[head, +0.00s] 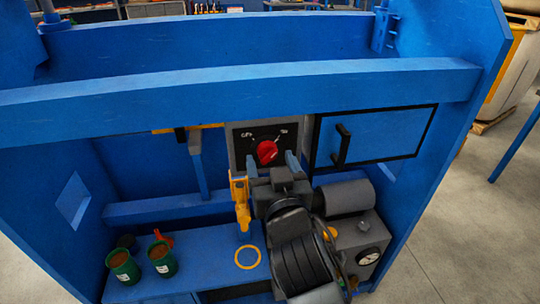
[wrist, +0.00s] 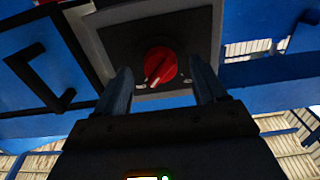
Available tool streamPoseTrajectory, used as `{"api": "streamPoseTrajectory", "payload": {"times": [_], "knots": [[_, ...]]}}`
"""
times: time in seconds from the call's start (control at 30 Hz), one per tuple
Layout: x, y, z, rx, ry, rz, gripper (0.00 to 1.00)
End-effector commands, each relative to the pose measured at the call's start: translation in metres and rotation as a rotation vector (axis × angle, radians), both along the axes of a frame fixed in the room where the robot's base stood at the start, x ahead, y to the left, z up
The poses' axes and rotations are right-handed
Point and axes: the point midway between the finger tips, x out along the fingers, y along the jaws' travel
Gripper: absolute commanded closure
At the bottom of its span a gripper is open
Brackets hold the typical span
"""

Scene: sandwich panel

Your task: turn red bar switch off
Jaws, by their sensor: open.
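The red bar switch (head: 267,152) is a round red knob with a raised bar, set on a dark square plate in a grey panel in the head view. In the wrist view the red knob (wrist: 160,65) shows between and beyond the fingertips, with a pale mark at the lower end of its tilted bar. Labels beside it are too small to read surely. My gripper (head: 273,166) is open and empty, just below and in front of the knob. In the wrist view the two fingers of my gripper (wrist: 162,85) stand apart on either side of it; I see no contact.
A blue door (head: 385,137) with a black handle (head: 342,146) is right of the switch. A yellow part (head: 240,200) hangs to the left. Green cups (head: 123,266) stand on the lower left shelf. A blue beam (head: 240,85) crosses above. A gauge (head: 368,256) is at lower right.

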Motion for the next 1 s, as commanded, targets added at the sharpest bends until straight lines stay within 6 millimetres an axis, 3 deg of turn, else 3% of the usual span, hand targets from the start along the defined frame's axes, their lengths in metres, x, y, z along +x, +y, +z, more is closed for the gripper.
{"api": "streamPoseTrajectory", "payload": {"times": [0.2, 0.47, 1.0], "knots": [[0.016, 0.005, 0.001, -0.001, -0.001, 0.0, 0.29], [0.017, 0.005, 0.0, -0.001, 0.0, 0.0, 0.29], [0.016, 0.005, 0.0, -0.001, 0.0, 0.0, 0.8]]}}
